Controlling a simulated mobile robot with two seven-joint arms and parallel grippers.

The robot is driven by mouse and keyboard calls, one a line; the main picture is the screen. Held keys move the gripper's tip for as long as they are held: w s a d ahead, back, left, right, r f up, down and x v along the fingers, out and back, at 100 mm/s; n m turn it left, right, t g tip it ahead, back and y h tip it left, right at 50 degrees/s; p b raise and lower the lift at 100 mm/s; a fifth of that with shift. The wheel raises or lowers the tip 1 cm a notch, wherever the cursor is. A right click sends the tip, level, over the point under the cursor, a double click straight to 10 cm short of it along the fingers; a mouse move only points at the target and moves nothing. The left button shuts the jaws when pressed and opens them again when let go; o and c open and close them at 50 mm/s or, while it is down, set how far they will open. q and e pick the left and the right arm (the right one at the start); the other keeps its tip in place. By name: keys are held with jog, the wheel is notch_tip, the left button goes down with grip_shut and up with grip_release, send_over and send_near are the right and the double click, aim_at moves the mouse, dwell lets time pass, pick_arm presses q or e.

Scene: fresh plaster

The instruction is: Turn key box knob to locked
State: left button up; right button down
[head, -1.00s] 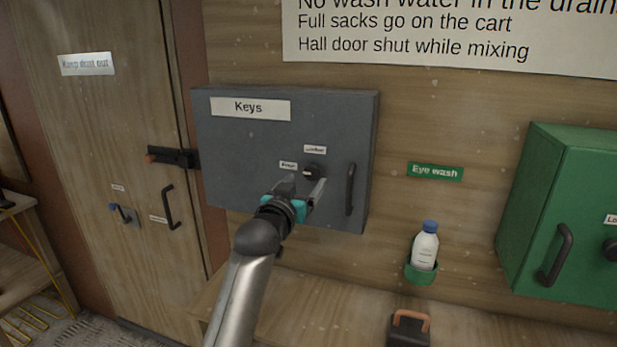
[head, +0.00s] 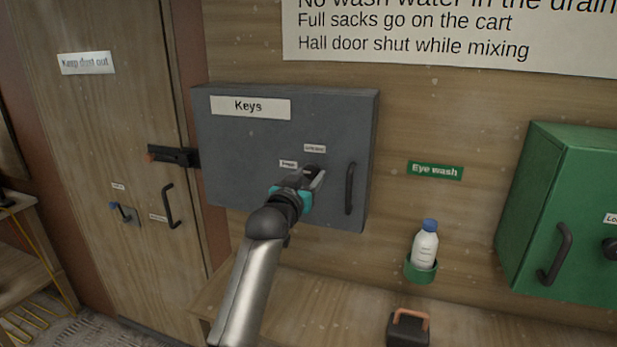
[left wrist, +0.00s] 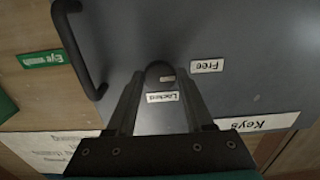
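The grey key box (head: 235,150) hangs on the wooden wall, its door closed. Its dark round knob (left wrist: 158,72) shows between my left fingertips in the left wrist view; in the head view it is largely hidden by my gripper. A "Free" label (head: 288,164) is left of the knob and a "Locked" label (head: 315,148) above it. A pale mark shows on the knob, but I cannot tell exactly where it points. My left gripper (head: 308,178) is open, its fingers on either side of the knob; contact is unclear. My right gripper is out of view.
The box's bar handle (head: 350,188) stands out just right of the knob. A latch (head: 174,157) juts out at the box's left. An eye wash bottle (head: 425,245) and green cabinet (head: 560,200) are to the right. A bench (head: 330,300) runs below.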

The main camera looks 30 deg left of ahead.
pick_arm(q)
grip_shut()
dwell(0.4)
